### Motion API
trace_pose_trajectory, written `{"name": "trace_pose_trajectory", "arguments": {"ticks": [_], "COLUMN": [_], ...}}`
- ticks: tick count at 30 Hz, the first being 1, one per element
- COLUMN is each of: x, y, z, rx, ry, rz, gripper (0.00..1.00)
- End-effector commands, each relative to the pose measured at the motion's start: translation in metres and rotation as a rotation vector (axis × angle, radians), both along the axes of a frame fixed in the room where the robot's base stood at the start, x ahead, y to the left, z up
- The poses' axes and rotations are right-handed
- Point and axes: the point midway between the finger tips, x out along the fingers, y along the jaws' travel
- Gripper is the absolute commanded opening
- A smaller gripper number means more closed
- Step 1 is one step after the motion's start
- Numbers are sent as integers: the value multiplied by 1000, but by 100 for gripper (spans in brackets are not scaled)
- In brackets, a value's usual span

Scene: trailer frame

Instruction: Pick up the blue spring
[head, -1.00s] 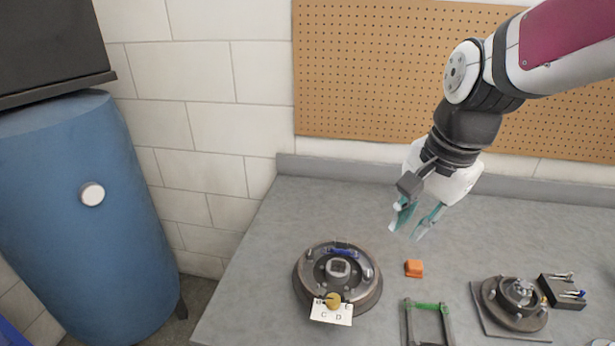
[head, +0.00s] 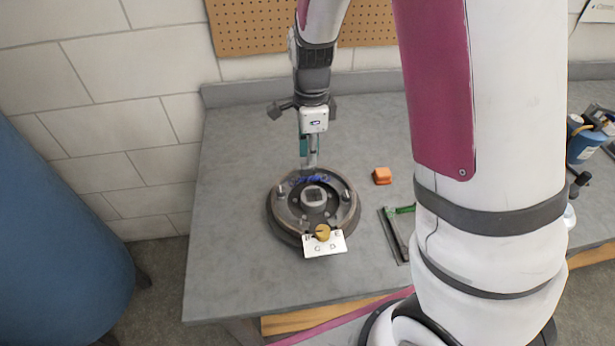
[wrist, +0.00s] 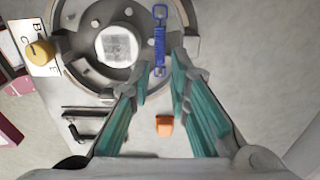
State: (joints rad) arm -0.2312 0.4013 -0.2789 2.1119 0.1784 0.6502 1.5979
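The blue spring (head: 306,180) lies on the back part of the round brake drum assembly (head: 346,216) on the grey bench. In the wrist view the blue spring (wrist: 160,40) runs lengthwise ahead of the fingers, with a hook or loop at its top end. My gripper (head: 309,165) points down just behind the drum, close to the spring. In the wrist view my gripper (wrist: 160,78) is open, its two teal-padded fingers on either side of the line of the spring. Nothing is between the pads. I cannot tell the exact height of the fingertips above the spring.
A card with letters (head: 325,245) and a brass knob (head: 322,233) sit at the drum's front. An orange block (head: 382,176) and a green-barred frame (head: 392,232) stand to the right. A blue tank (head: 55,230) is at left. My arm hides the bench's right part.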

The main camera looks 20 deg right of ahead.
Motion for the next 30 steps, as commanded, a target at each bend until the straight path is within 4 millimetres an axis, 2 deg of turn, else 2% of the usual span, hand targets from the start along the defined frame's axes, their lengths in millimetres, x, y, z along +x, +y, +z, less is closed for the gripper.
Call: {"name": "trace_pose_trajectory", "arguments": {"ticks": [3,10,18,28,30], "x": [0,-1,0,0,0], "y": [-1,-1,-2,-2,-2], "z": [-15,-30,-67,-72,-72], "rx": [-1,0,1,0,0], "ry": [2,3,3,-1,-1], "rz": [0,-1,1,1,1], "gripper": [17,17,17,17,1]}}
